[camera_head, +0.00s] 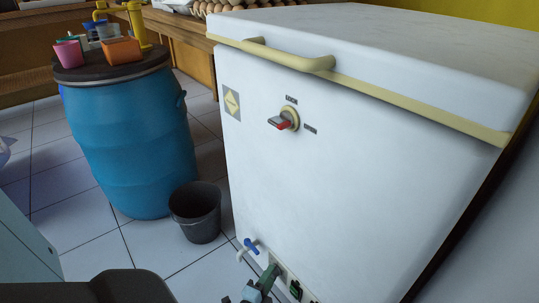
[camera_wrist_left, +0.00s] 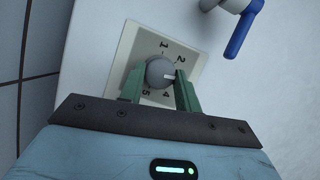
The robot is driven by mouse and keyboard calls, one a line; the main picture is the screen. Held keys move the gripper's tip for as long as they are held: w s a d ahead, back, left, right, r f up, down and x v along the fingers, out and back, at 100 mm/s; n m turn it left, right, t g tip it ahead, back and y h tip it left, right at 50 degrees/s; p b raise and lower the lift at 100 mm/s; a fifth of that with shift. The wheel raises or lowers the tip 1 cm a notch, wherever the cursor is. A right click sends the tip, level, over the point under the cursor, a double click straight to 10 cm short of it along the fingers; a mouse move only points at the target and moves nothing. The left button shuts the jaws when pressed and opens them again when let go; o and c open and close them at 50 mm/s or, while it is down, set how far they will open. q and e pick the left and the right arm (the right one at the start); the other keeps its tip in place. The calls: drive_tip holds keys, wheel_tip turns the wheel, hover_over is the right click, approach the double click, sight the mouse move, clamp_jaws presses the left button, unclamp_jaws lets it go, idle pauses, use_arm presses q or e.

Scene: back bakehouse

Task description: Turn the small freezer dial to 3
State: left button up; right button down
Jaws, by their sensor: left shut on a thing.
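The freezer (camera_head: 330,190) is a white chest with a cream lid handle. Its small dial (camera_wrist_left: 158,72) is a round grey knob on a pale plate (camera_wrist_left: 132,50) low on the freezer's front. My left gripper (camera_head: 271,274) is at that plate; in the left wrist view its green fingers (camera_wrist_left: 156,88) are shut on the dial, one on each side. The dial's white mark points right, between the 2 and the 4. The 3 itself is hidden, apparently behind the right finger. The 1 and 5 also show. My right gripper is not in view.
A drain tap with a blue lever (camera_head: 250,245) sticks out beside the plate; its lever (camera_wrist_left: 243,32) is close in the left wrist view. A dark bucket (camera_head: 195,212) and a blue barrel (camera_head: 130,140) stand left.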

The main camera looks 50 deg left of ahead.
use_arm(q)
drive_tip(key=shift+d+m+t, duration=0.1)
drive_tip(key=shift+m+t, duration=0.2)
drive_tip(key=shift+m, duration=0.5)
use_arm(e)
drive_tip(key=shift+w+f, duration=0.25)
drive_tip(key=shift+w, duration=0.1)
use_arm(q)
drive_tip(key=shift+w+b, duration=0.1)
drive_tip(key=shift+b, duration=0.2)
drive_tip(key=o, duration=1)
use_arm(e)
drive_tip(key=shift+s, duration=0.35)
use_arm(q)
drive_tip(key=p+v, duration=0.3)
drive_tip(key=v, duration=0.4)
drive_tip(key=shift+s+d, duration=0.1)
drive_tip(key=shift+s, duration=0.3)
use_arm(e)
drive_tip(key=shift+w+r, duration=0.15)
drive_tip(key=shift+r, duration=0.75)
use_arm(q)
drive_tip(key=shift+f, duration=0.1)
